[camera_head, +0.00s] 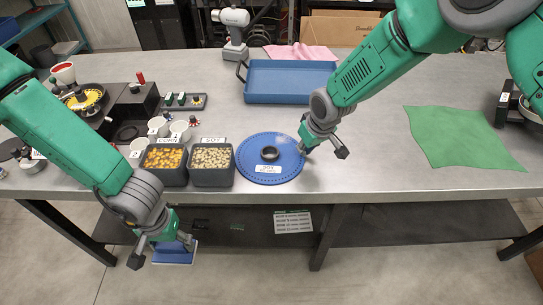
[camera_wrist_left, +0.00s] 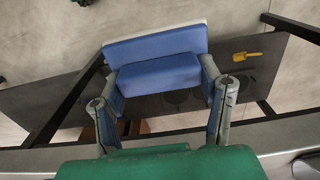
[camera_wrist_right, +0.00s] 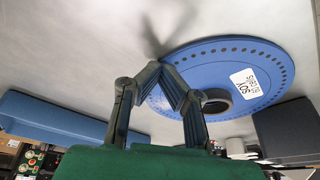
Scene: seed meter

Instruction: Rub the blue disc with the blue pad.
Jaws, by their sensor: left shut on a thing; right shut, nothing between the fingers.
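The blue disc (camera_head: 285,150) lies flat on the grey table, with a ring of small holes, a dark round hub at its middle and a white SOY label; it also shows in the right wrist view (camera_wrist_right: 190,68). My left gripper (camera_head: 170,247) is shut on the blue pad (camera_head: 178,246), which has a white layer on one side. It holds the pad in front of the table's front edge, over the floor side; the pad fills the fingers in the left wrist view (camera_wrist_left: 158,72). My right gripper (camera_head: 322,147) is shut and empty at the disc's right edge; its fingertips meet in the right wrist view (camera_wrist_right: 167,66).
Two dark bins, one of corn (camera_head: 165,178) and one of soy (camera_head: 211,178), stand left of the disc. A blue tray (camera_head: 286,98) and a pink cloth (camera_head: 300,55) are behind it. A green cloth (camera_head: 462,138) lies at the right. A lower shelf (camera_head: 420,224) runs under the table.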

